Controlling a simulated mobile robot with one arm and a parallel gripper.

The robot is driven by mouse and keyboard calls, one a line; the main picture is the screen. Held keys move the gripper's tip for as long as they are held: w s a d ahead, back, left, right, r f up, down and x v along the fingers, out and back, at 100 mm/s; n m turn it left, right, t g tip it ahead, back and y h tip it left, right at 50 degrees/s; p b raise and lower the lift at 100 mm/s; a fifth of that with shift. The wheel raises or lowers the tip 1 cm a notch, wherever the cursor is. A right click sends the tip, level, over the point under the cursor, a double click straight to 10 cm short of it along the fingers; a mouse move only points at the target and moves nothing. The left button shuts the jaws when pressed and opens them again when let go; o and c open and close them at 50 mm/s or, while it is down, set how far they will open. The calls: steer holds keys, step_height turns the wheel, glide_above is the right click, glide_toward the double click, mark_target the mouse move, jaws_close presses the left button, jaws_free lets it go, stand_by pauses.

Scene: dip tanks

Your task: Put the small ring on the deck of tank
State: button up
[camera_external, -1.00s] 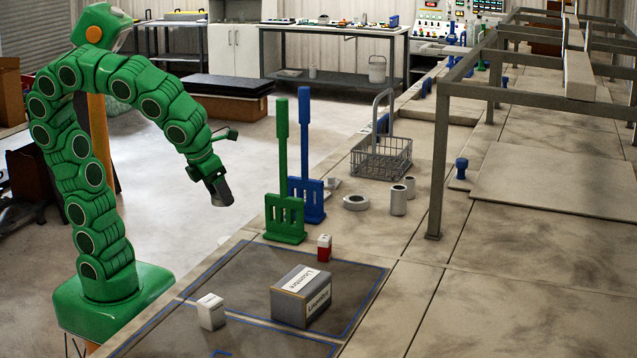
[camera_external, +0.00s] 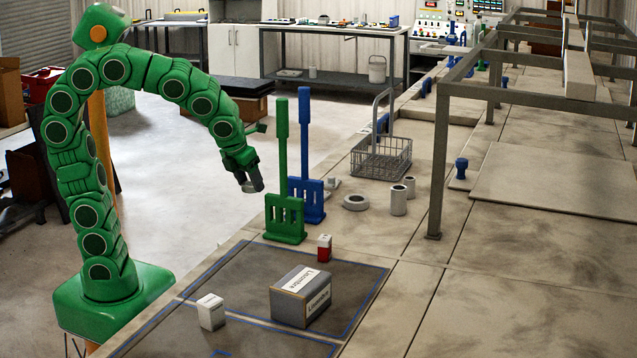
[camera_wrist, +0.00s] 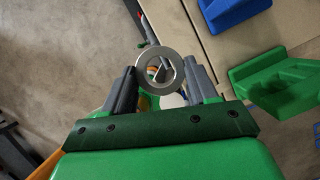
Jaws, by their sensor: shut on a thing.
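My gripper (camera_external: 249,180) is in the air to the left of the green paddle-like tool, above the floor beside the deck. In the wrist view my gripper (camera_wrist: 160,88) has its two grey fingers on either side of a small grey metal ring (camera_wrist: 160,71), holding it at the fingertips. In the external view the ring is mostly hidden at the gripper's tip. The tank deck (camera_external: 425,275) is the stained beige surface running along the right. A larger whitish ring (camera_external: 356,202) lies flat on it.
A green upright tool (camera_external: 284,215) and a blue one (camera_external: 307,200) stand near the deck edge. A wire basket (camera_external: 381,160), two metal cylinders (camera_external: 398,200), a red-and-white box (camera_external: 324,248), a grey carton (camera_external: 301,296) and a white box (camera_external: 211,311) also stand there. The deck's right front is clear.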

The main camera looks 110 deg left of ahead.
steer(key=w+a+r+m+t, duration=0.1)
steer(key=w+a+r+m, duration=0.15)
steer(key=w+a, duration=0.55)
steer(key=w+a+r+m, duration=0.1)
steer(key=w+a+r, duration=0.35)
steer(key=a, duration=0.65)
glide_toward(371, 191)
steer(key=shift+w+a+f+n+h, duration=0.1)
steer(key=shift+a+f+n+h, duration=0.1)
steer(key=shift+a, duration=0.25)
steer(key=shift+a+f+n+h, duration=0.1)
steer(key=shift+a+f, duration=0.1)
steer(key=shift+a, duration=0.25)
steer(key=shift+w+a+f, duration=0.25)
steer(key=shift+w+f, duration=0.05)
steer(key=shift+f, duration=0.2)
steer(key=shift+w+a+f, duration=0.2)
steer(key=shift+w+f, duration=0.05)
steer(key=shift+f, duration=1.6)
steer(key=shift+f, duration=0.1)
steer(key=o, duration=1.1)
steer(key=shift+o, duration=0.2)
